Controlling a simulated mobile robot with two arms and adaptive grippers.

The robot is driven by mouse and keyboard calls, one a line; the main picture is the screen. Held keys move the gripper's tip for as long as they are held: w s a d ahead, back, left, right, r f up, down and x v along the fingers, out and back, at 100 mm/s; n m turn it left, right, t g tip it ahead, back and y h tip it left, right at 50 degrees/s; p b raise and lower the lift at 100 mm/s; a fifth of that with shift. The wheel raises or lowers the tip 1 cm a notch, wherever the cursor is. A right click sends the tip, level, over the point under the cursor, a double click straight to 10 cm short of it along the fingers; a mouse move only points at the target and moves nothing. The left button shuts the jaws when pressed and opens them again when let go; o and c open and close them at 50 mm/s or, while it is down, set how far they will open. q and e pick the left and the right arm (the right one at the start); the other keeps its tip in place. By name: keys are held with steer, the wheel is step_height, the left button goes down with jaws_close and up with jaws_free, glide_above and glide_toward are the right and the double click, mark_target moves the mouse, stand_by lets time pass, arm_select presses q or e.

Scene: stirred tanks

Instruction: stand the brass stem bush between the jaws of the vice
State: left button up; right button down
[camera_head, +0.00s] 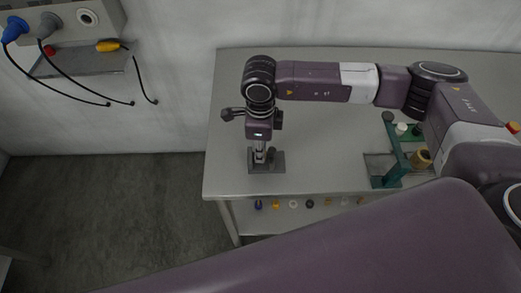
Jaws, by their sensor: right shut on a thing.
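My right gripper (260,151) points down over the left part of the table and is shut, with its fingertips just above or between the jaws of the small grey vice (274,167). What it holds is almost wholly hidden by the fingers and is too small to make out; I take it to be the brass stem bush. I cannot tell whether it touches the vice. My left gripper is not in view.
A green stand (394,174) on a grey base is at the right, with a brass-coloured cylinder (421,159) beside it. Several small parts lie on a shelf below the front edge. The grey table (325,150) is clear between vice and stand. A wall panel (65,20) with cables hangs at the left.

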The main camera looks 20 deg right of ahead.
steer(key=shift+f, duration=0.95)
steer(key=shift+f, duration=0.15)
steer(key=c, duration=1.8)
jaws_free()
steer(key=shift+o, duration=0.2)
